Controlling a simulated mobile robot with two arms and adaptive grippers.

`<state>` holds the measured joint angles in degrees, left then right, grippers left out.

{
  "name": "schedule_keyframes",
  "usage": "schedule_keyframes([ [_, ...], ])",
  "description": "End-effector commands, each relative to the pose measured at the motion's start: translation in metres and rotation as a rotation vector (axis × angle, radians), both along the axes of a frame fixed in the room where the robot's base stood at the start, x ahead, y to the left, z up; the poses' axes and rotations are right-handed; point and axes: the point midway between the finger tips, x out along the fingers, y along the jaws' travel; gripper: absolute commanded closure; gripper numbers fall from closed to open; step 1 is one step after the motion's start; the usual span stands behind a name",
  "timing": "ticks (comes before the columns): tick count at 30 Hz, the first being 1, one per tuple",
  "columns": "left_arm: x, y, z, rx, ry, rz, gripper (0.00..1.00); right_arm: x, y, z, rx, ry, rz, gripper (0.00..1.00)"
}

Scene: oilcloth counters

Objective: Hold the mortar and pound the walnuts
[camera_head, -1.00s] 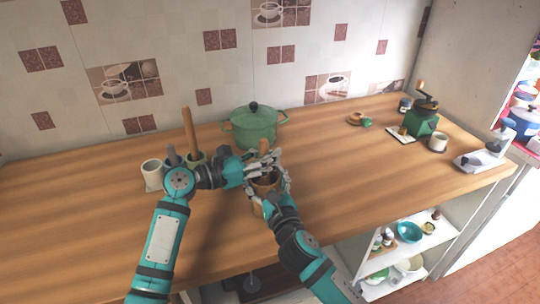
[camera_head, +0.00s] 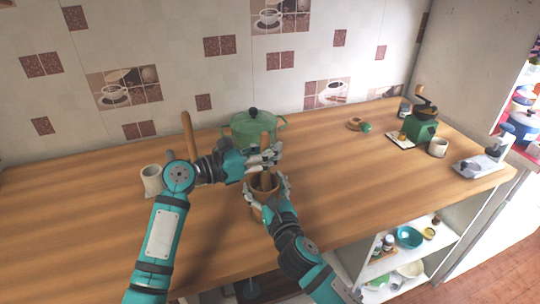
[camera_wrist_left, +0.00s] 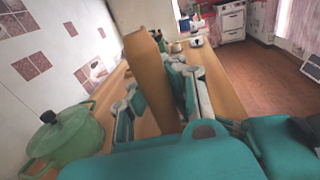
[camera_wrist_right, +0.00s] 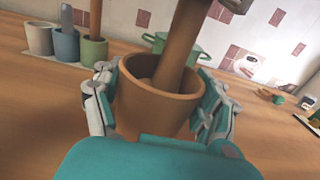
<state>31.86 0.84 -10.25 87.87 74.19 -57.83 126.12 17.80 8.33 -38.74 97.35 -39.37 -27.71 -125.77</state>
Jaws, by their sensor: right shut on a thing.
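The brown mortar (camera_head: 263,198) stands upright near the counter's front edge. My right gripper (camera_head: 268,185) is shut on it, with fingers along both sides, as the right wrist view shows (camera_wrist_right: 158,108). The wooden pestle (camera_head: 266,139) is held upright by my left gripper (camera_head: 264,160), whose fingers lie on both sides of its shaft in the left wrist view (camera_wrist_left: 152,85). In the right wrist view the lower end of the pestle (camera_wrist_right: 182,45) reaches down inside the mortar, slightly tilted. No walnuts can be made out; the mortar's bottom is hidden.
A green lidded pot (camera_head: 252,128) stands close behind the grippers. Several cups, including a white one (camera_head: 152,180) and one with a long wooden handle (camera_head: 188,135), stand left. A green coffee grinder (camera_head: 420,126) is far right. The wooden counter (camera_head: 350,185) is clear right of the mortar.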

Motion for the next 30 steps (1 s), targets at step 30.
schedule_keyframes([
  [30,0.0,0.0,-0.017,-0.001,0.002,0.0,1.0,0.0,0.0,0.0,-0.001,0.0,0.0,0.69],
])
